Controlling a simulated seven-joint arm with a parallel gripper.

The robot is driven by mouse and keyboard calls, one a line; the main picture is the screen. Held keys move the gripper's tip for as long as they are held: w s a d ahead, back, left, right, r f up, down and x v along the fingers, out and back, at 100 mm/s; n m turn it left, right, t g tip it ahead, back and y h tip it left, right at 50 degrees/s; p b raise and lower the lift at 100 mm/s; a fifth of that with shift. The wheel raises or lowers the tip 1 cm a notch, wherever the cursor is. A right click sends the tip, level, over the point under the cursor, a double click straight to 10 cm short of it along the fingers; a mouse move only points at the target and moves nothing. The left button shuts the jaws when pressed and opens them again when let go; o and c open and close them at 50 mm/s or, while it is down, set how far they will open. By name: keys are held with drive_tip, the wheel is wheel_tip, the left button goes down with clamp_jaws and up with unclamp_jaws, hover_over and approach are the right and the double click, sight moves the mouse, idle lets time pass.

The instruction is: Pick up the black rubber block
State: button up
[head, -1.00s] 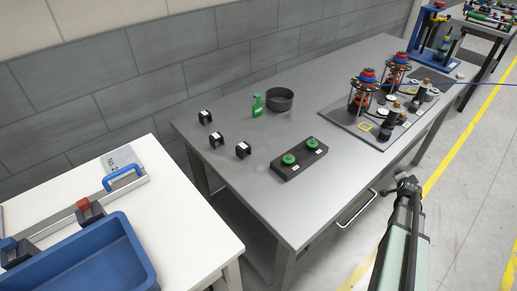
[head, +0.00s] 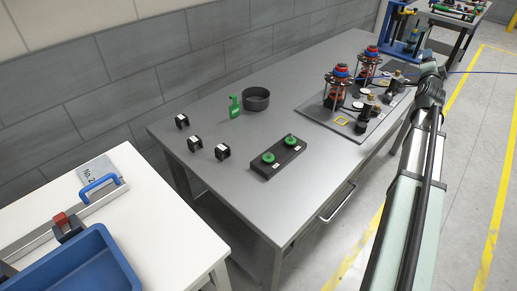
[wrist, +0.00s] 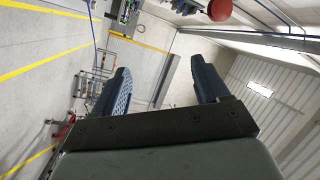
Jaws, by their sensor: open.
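Three small black blocks with white labels stand on the grey table's left part in the head view: one at the back (head: 182,121), one in the middle (head: 195,144) and one nearer (head: 222,152). I cannot tell which of them is the rubber one. My gripper in the wrist view (wrist: 164,85) is open, with two blue fingers apart and nothing between them. It faces the room, and no block shows in that view. In the head view my arm reaches up at the right, far from the blocks; its fingers are not clear there.
The grey table (head: 240,195) also bears a black base with green knobs (head: 278,158), a green bottle (head: 234,107), a dark round bowl (head: 256,98) and a plate with two red-and-blue assemblies (head: 345,125). A white table (head: 165,245) with a blue bin (head: 75,265) stands front left.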

drive_tip(key=w+a+r+n+y, duration=0.35)
drive_tip(key=a+r, duration=0.45)
drive_tip(key=a, duration=0.3)
drive_tip(key=w+a+f+n+g+y, duration=0.1)
drive_tip(key=a+f+n+g+y, duration=0.15)
drive_tip(key=a, duration=0.75)
drive_tip(key=w+a+f+n+g+y, duration=0.15)
drive_tip(key=a+f+n, duration=0.25)
drive_tip(key=a, duration=0.6)
drive_tip(key=a+f+n+g+y, duration=0.1)
drive_tip(key=a+f+n+y, duration=0.25)
drive_tip(key=a, duration=0.75)
drive_tip(key=n+g+h, duration=0.2)
drive_tip(key=n+g, duration=1)
drive_tip(key=n, duration=0.1)
hover_over(222, 147)
wheel_tip(222, 147, down, 7)
drive_tip(key=shift+f, duration=6.65)
